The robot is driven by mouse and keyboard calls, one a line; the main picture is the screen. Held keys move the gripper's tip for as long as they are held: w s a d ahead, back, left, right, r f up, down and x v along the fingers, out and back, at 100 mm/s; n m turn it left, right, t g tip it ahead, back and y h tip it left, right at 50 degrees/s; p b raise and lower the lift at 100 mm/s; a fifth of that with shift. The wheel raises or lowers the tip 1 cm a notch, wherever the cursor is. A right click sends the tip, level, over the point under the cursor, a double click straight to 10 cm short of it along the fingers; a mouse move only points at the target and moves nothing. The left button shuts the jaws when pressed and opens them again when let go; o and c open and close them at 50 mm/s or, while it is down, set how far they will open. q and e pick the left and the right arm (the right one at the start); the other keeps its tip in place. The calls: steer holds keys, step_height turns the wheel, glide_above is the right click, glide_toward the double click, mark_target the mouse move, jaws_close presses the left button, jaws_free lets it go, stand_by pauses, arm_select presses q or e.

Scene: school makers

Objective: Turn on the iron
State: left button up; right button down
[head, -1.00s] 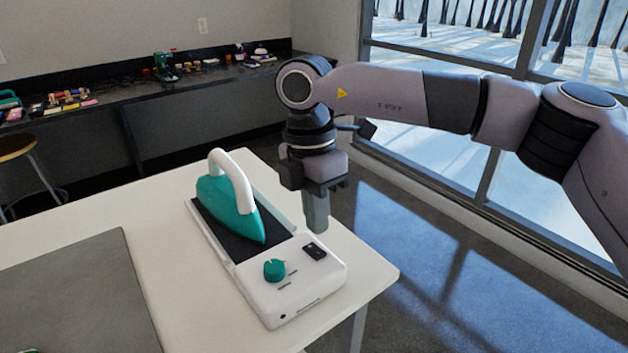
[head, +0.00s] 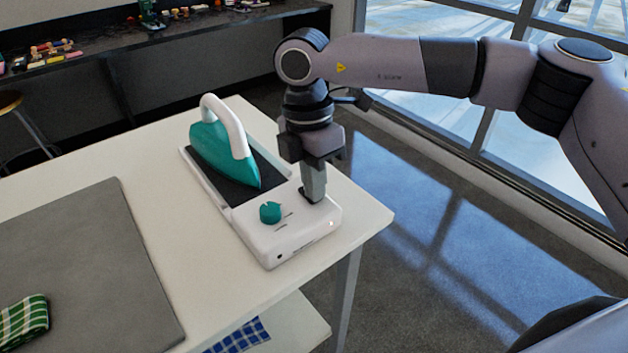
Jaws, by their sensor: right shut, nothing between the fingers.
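The teal iron with a white handle (head: 222,155) rests on the dark pad of its white base (head: 290,237) at the table's right end. A teal knob (head: 270,212) sits on the front of the base. A small black switch (head: 308,196) is beside it to the right, mostly hidden by my right gripper. My right gripper (head: 313,196) is shut and empty, pointing down, with its fingertips at the switch. They look to be touching it. My left gripper is not in view.
A grey mat (head: 80,275) covers the table's left part, with a green checked cloth (head: 22,322) on it. A blue checked cloth (head: 240,337) lies on a lower shelf. A dark counter (head: 150,38) with small items runs along the back wall. Windows are at the right.

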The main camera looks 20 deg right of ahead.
steer(key=shift+f, duration=0.15)
steer(key=shift+w+a, duration=0.1)
steer(key=shift+w, duration=0.15)
steer(key=shift+w+a, duration=0.2)
steer(key=shift+w, duration=0.35)
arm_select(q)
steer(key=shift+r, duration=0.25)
arm_select(e)
steer(key=shift+r, duration=0.2)
